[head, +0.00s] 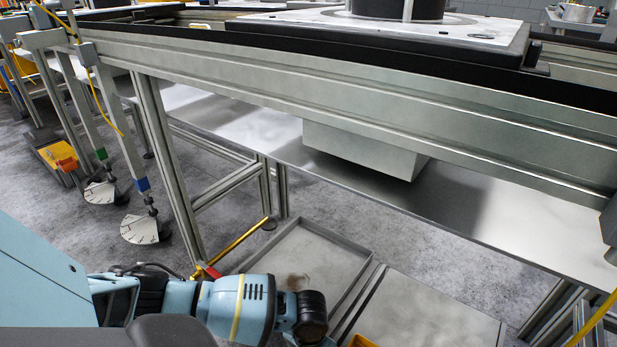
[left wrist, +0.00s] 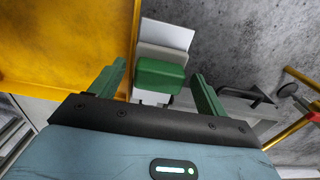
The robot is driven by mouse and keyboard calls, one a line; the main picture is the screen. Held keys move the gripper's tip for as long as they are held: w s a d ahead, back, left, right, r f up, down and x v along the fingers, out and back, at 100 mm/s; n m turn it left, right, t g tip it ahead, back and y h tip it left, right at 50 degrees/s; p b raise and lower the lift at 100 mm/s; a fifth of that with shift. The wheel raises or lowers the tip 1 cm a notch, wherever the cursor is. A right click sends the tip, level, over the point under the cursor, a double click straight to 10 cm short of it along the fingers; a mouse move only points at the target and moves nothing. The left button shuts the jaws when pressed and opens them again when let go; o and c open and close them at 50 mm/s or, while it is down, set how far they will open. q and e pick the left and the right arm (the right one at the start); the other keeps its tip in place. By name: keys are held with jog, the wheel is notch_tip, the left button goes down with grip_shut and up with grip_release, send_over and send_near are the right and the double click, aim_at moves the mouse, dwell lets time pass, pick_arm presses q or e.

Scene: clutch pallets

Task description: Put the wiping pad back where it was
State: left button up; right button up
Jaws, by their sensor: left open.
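In the left wrist view my left gripper (left wrist: 158,71) is open, with its two green fingers spread apart. A green block (left wrist: 160,76) on a pale grey body shows between and beyond the fingers, with a white flat piece (left wrist: 167,34) behind it. It may be the wiping pad or its holder; I cannot tell which. I cannot tell whether the fingers touch it. In the head view my left arm reaches down at the lower middle, and its gripper is hidden. My right gripper is in neither view.
A yellow panel (left wrist: 70,40) lies left of the fingers. A yellow bar (left wrist: 292,128) and dark bracket stand right. In the head view an aluminium conveyor frame (head: 330,95) with a metal shelf (head: 470,212) spans above a shallow grey tray (head: 350,250) on the floor.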

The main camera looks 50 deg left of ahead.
pick_arm(q)
notch_tip(320, 180, up, 11)
jog(key=p, duration=0.5)
